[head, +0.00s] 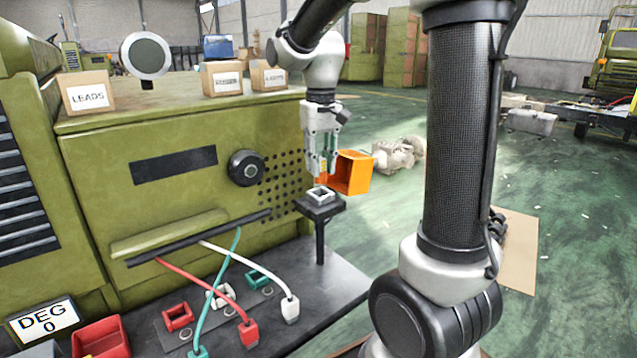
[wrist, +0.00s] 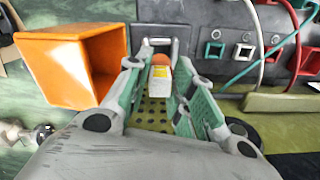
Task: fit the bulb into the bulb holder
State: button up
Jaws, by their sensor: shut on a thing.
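My gripper (head: 322,168) is shut on the bulb, pointing down just above the bulb holder. The bulb (wrist: 160,80) shows in the wrist view between the green-sided fingers, a small pale block-like body with an orange end. In the head view only a small yellowish bit of it shows between the fingers. The bulb holder (head: 320,196) is a pale square socket on a dark post-mounted plate, below the fingertips. In the wrist view a pale frame (wrist: 147,44) behind the bulb looks like the holder, partly hidden. I cannot tell whether bulb and holder touch.
An open orange bin (head: 352,174) stands behind the holder, close to the gripper. The green cabinet (head: 190,150) is to the left. Red, white and green plugs and sockets with leads lie on the dark shelf (head: 335,280) in front. Boxes (head: 85,92) stand on the cabinet.

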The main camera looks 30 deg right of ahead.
aim_at(320, 180)
jog(key=shift+f, duration=2.3)
jog(key=o, duration=0.9)
jog(key=shift+f, duration=0.15)
notch_tip(320, 180, up, 12)
jog(key=shift+s+r, duration=0.1)
jog(key=s+f+t, duration=0.1)
jog(key=s, duration=0.5)
jog(key=s+d+f+t, duration=0.1)
jog(key=s+f+t, duration=0.1)
jog(key=s, duration=0.5)
jog(key=s+f+t, duration=0.1)
jog(key=s+f, duration=0.1)
jog(key=s, duration=0.4)
jog(key=shift+s+d+f+n, duration=0.25)
jog(key=shift+d+n, duration=0.05)
jog(key=shift+n, duration=0.1)
